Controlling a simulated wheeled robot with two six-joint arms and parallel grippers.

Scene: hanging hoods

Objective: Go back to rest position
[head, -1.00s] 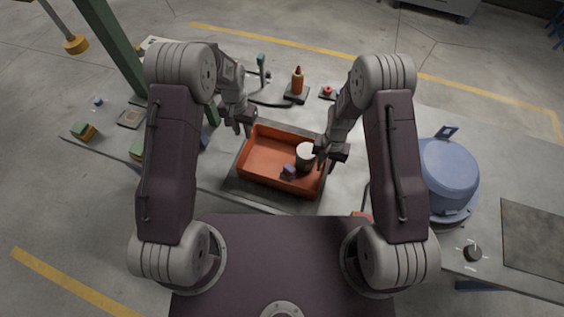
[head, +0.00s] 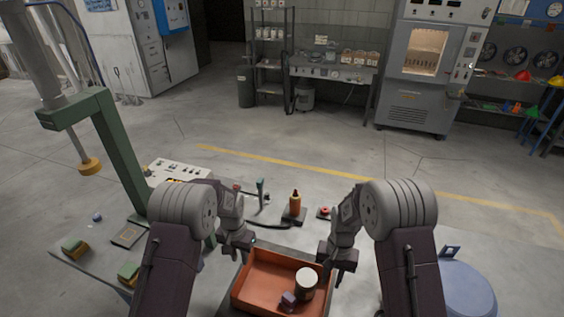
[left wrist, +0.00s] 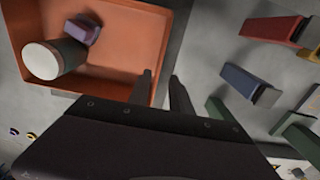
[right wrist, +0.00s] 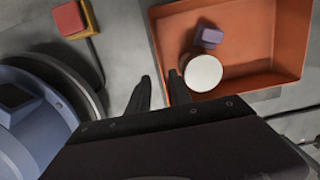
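My left gripper (head: 236,245) is over the left back corner of an orange tray (head: 244,302). It is empty, and its two fingers stand apart in the left wrist view (left wrist: 161,78). My right gripper (head: 342,268) is by the tray's right edge. It is empty, and its fingers stand apart in the right wrist view (right wrist: 159,78). In the tray are a cup-like can with a pale top (head: 306,284) and a small purple block (head: 289,299). The tray's front is cut off in the head view.
A blue rounded vessel (head: 464,290) stands right of my right arm. A green post (head: 120,160) rises at the left. An orange bottle (head: 295,203) and a red button (head: 325,212) sit behind the tray. Coloured blocks (head: 75,248) lie at left.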

